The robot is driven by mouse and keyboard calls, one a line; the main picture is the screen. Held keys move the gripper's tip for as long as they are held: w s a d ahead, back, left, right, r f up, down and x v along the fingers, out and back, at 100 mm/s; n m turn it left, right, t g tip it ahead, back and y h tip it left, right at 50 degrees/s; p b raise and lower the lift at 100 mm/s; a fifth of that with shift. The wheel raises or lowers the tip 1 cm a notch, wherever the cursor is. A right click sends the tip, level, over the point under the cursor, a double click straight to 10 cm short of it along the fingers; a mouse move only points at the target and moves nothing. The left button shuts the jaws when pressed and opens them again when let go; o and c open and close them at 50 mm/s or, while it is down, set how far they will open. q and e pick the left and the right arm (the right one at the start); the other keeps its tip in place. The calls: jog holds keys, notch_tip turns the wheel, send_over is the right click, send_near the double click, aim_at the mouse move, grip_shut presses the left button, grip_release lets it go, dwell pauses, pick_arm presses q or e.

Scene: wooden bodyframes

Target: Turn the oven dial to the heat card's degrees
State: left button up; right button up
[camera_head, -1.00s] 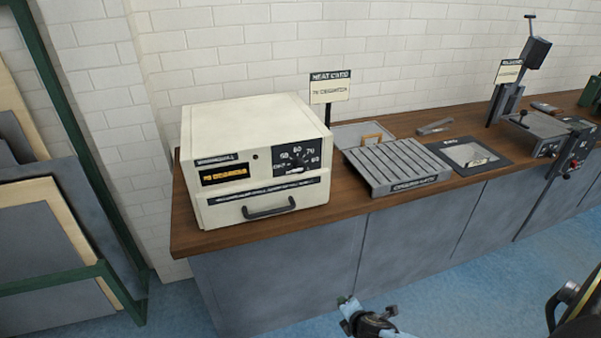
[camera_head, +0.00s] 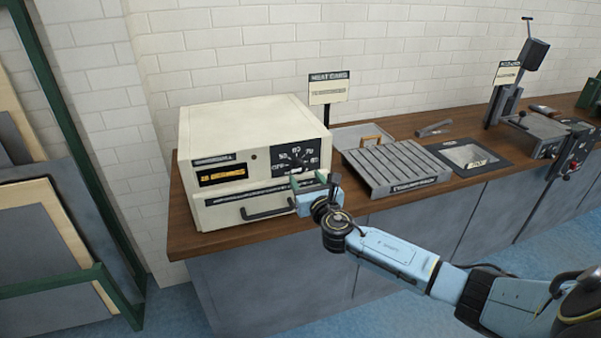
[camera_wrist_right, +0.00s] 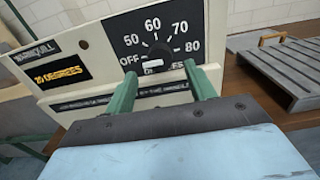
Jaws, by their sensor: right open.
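The cream oven (camera_head: 215,130) stands at the counter's left end. My right gripper (camera_head: 309,181) is in front of the dial panel. In the wrist view its green fingers (camera_wrist_right: 161,70) are open, on either side of the dial; contact cannot be told. My left gripper is not in view.
The oven handle (camera_head: 268,208) sticks out below and left of my right gripper. A slatted grey rack (camera_head: 396,168) lies to the right, with a tray (camera_head: 350,135) behind it. A dark plate (camera_head: 470,156) and a machine (camera_head: 535,135) stand further right on the wooden counter.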

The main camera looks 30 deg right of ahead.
aim_at(300, 169)
jog(key=shift+b+x, duration=0.55)
jog(key=shift+x, duration=2.1)
jog(key=shift+c, duration=0.2)
jog(key=c, duration=0.9)
